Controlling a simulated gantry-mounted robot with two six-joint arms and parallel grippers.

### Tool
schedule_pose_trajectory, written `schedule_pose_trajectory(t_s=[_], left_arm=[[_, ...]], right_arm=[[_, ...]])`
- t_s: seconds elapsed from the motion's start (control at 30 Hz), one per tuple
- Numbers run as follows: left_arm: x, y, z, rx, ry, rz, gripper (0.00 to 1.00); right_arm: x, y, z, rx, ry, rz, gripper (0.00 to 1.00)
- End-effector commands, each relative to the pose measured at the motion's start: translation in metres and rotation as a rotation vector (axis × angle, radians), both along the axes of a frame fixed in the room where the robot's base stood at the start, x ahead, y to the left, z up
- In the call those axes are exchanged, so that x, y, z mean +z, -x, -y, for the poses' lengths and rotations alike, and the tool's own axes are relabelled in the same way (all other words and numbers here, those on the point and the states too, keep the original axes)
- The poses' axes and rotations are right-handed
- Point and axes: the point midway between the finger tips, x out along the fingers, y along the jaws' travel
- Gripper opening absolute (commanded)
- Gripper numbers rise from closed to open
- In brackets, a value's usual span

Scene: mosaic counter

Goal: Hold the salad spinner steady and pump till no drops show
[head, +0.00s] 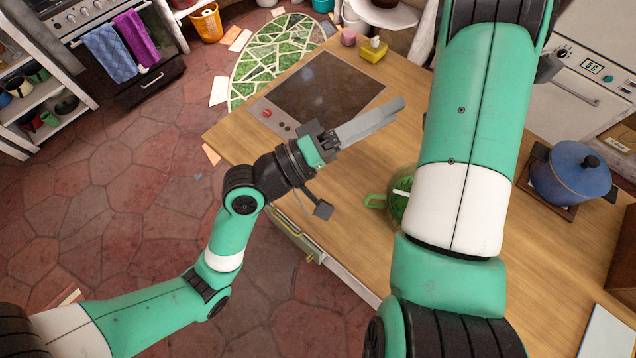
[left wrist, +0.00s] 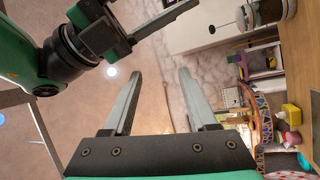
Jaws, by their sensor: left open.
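The salad spinner (head: 399,206) stands on the wooden counter, with green contents and a green handle (head: 375,201) sticking out to its left. My right arm hides most of it in the head view. My left gripper (head: 395,108) is above the counter, up and left of the spinner, not touching it. In the left wrist view its two fingers (left wrist: 160,74) are apart with nothing between them. My right gripper (left wrist: 178,14) shows at the top of the left wrist view, seen from the side; it is outside the head view. I cannot make out the pump or any drops.
A dark cooktop (head: 322,88) lies beyond my left gripper. A yellow object (head: 373,52) and a pink one (head: 348,37) stand at the counter's far edge. A blue pot (head: 572,176) stands at the right. The wood left of the spinner is clear.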

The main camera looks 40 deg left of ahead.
Motion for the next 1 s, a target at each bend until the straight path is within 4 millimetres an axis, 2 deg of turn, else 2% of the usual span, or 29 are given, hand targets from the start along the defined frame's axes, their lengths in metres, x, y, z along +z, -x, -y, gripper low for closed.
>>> schedule_pose_trajectory(t_s=[0.03, 0.2, 0.3, 0.4, 0.53, 0.7, 0.87, 1.0], left_arm=[[-0.039, 0.006, 0.000, -0.056, 0.141, -0.124, 0.58], [-0.149, 0.045, -0.002, -0.206, 0.759, -0.537, 0.58], [-0.199, 0.074, -0.006, -0.233, 1.115, -0.724, 0.58], [-0.234, 0.098, -0.010, -0.233, 1.396, -0.845, 0.58], [-0.256, 0.116, -0.014, -0.225, 1.601, -0.915, 0.58], [-0.261, 0.120, -0.014, -0.225, 1.655, -0.931, 0.58], [-0.260, 0.110, -0.010, -0.228, 1.647, -0.930, 0.58], [-0.259, 0.086, 0.001, -0.231, 1.644, -0.931, 0.58]], right_arm=[[0.000, 0.000, 0.000, 0.000, 0.000, 0.000, 0.50], [0.000, 0.000, 0.000, 0.000, 0.000, 0.000, 0.50], [0.000, 0.000, 0.000, 0.000, 0.000, 0.000, 0.50], [0.000, 0.000, 0.000, 0.000, 0.000, 0.000, 0.50], [0.000, 0.000, 0.000, 0.000, 0.000, 0.000, 0.50], [0.000, 0.000, 0.000, 0.000, 0.000, 0.000, 0.50], [0.000, 0.000, 0.000, 0.000, 0.000, 0.000, 0.50], [0.000, 0.000, 0.000, 0.000, 0.000, 0.000, 0.50]])
